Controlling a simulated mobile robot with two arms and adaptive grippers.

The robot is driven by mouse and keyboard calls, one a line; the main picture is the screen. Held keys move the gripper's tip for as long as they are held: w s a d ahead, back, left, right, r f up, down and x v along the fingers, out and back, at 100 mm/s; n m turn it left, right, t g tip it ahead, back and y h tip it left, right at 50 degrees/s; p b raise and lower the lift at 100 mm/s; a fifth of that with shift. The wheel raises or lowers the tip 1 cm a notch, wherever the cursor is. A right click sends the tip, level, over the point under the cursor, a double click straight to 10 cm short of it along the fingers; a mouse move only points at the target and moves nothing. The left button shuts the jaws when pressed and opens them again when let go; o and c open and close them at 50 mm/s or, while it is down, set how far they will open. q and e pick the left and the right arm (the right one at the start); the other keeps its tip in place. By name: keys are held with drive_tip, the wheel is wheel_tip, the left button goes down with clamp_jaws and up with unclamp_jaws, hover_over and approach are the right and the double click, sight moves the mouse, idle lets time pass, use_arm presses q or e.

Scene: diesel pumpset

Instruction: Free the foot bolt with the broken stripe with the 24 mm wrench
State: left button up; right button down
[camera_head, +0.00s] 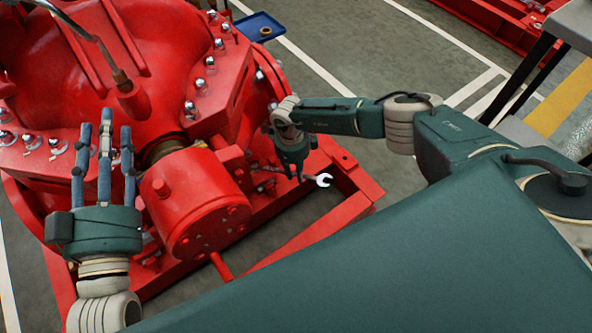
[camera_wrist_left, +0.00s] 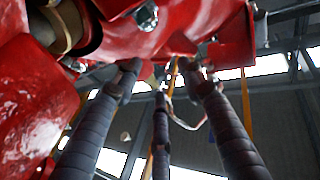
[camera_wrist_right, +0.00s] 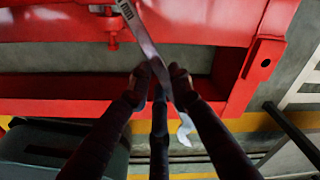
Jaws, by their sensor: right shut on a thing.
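My right gripper (camera_head: 299,174) is shut on a steel wrench (camera_head: 324,180), low beside the red pump's base frame. In the right wrist view the wrench (camera_wrist_right: 147,38) runs slantwise between the fingertips (camera_wrist_right: 157,84), with "mm" lettering near its upper end. That end lies close to a red bolt-like part (camera_wrist_right: 113,42) on the frame; I cannot tell whether they touch. The open jaw end (camera_wrist_right: 184,132) points away. No broken stripe is readable. My left gripper (camera_head: 106,120) is open and empty in front of the pump casing; its spread fingers show in the left wrist view (camera_wrist_left: 160,82).
The red pump casing (camera_head: 185,60) with several shiny bolts fills the upper left. A red cylindrical housing (camera_head: 195,205) stands between my grippers. The red base frame (camera_head: 350,190) runs along the right. A blue tray (camera_head: 258,27) lies on the floor behind.

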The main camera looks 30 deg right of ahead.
idle(0.6)
drive_tip(key=shift+f+b, duration=0.35)
drive_tip(key=shift+f, duration=0.05)
use_arm(q)
wheel_tip(320, 180, up, 6)
drive_tip(key=s+t+h, duration=0.1)
drive_tip(key=s+t, duration=0.1)
drive_tip(key=t, duration=0.1)
drive_tip(key=shift+s+r+b, duration=0.2)
drive_tip(key=shift+r+b, duration=0.05)
drive_tip(key=shift+b, duration=0.05)
use_arm(e)
drive_tip(key=shift+f, duration=0.3)
idle(0.7)
